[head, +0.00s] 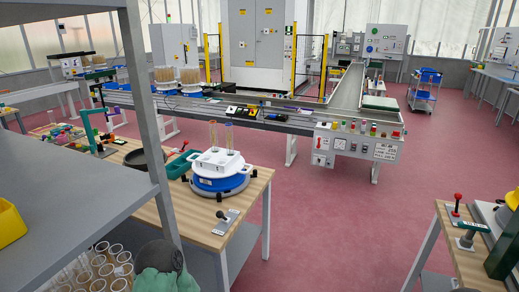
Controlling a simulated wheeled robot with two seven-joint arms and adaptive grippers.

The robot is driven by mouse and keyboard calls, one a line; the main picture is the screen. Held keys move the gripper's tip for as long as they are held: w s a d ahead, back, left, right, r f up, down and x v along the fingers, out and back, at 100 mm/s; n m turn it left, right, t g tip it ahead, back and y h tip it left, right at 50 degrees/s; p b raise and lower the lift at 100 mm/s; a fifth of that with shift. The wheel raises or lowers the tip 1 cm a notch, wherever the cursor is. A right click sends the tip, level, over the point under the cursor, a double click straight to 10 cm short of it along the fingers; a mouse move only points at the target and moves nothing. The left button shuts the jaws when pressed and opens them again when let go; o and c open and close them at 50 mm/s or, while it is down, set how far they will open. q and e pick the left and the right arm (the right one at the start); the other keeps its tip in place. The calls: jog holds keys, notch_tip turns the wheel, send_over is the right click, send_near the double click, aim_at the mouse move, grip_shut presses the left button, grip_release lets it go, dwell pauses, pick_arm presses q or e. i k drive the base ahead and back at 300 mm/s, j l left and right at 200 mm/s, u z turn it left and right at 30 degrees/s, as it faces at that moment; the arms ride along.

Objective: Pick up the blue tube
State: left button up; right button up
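No tube that is clearly blue shows in the head view. Several wide clear tubes (101,272) with brownish contents stand at the bottom left, below the grey shelf. Neither of my grippers can be made out. A rounded grey and green shape (158,265) at the bottom edge is cut off, and I cannot tell what it is.
A grey shelf rack (70,195) with a yellow bin (8,222) fills the left side. A dark pan (140,158) and a flat metal piece (227,217) lie on the wooden table. A conveyor (290,118) runs behind. The red floor (335,225) at centre right is clear.

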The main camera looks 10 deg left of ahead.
aim_at(229, 148)
jog(key=i+z, duration=0.2)
jog(key=i, duration=1.15)
jog(key=i+u, duration=0.15)
jog(key=i, duration=0.4)
jog(key=i+l+u, duration=0.1)
jog(key=i, duration=0.45)
jog(key=i+l+u, duration=0.15)
jog(key=i, duration=0.4)
jog(key=l, duration=0.1)
